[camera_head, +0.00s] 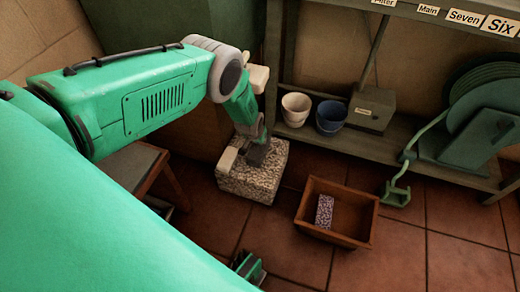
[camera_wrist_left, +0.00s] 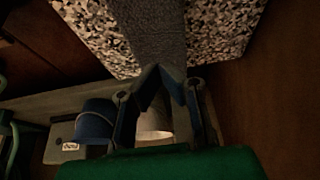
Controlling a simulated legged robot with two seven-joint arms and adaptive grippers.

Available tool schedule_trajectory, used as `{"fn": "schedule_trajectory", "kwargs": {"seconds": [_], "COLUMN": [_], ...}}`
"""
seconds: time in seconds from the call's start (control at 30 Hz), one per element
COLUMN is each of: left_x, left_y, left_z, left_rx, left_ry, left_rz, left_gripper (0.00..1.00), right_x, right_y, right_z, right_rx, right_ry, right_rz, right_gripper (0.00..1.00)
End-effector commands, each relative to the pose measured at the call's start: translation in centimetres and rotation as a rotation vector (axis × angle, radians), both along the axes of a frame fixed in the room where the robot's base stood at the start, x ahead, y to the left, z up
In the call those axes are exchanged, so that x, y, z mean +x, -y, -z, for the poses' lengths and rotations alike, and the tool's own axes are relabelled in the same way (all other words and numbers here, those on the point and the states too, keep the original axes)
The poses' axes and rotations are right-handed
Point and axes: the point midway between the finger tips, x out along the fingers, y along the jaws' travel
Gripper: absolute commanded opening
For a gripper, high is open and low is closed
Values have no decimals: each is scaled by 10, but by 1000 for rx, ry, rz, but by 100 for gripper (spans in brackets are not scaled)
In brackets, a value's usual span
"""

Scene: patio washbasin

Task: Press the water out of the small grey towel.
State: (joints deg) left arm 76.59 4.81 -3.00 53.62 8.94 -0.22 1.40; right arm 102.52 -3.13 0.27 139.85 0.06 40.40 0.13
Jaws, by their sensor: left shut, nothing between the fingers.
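A grey, rough-textured strip, which looks like the small grey towel (camera_wrist_left: 158,30), lies across the speckled stone block (camera_wrist_left: 225,25) in the left wrist view. In the head view the stone block (camera_head: 250,183) stands on the tiled floor. My left gripper (camera_head: 257,155) points down at the block's top. In the left wrist view its fingertips (camera_wrist_left: 161,72) meet at the towel's near end; I cannot tell whether they touch it. The gripper is shut with nothing between the fingers. The towel is mostly hidden behind the gripper in the head view.
A wooden box (camera_head: 368,235) holding a speckled bar (camera_head: 324,212) stands right of the block. A cream pot (camera_head: 295,108) and a blue pot (camera_head: 331,117) stand on the low shelf behind. A green hose reel (camera_head: 485,115) is at the right. Floor at front right is clear.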

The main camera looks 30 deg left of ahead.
Motion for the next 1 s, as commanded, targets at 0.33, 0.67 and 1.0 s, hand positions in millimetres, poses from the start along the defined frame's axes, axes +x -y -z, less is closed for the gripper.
{"fn": "schedule_trajectory", "kwargs": {"seconds": [0.33,0.67,1.0], "left_x": [0,0,1], "left_y": [0,0,0], "left_z": [0,2,9], "left_rx": [0,0,0], "left_ry": [0,0,1], "left_rz": [0,0,0], "left_gripper": [0,0,0], "right_x": [0,0,0], "right_y": [0,0,0], "right_z": [0,0,0], "right_rx": [0,0,0], "right_ry": [0,0,0], "right_rz": [0,0,0], "right_gripper": [40,40,40]}}
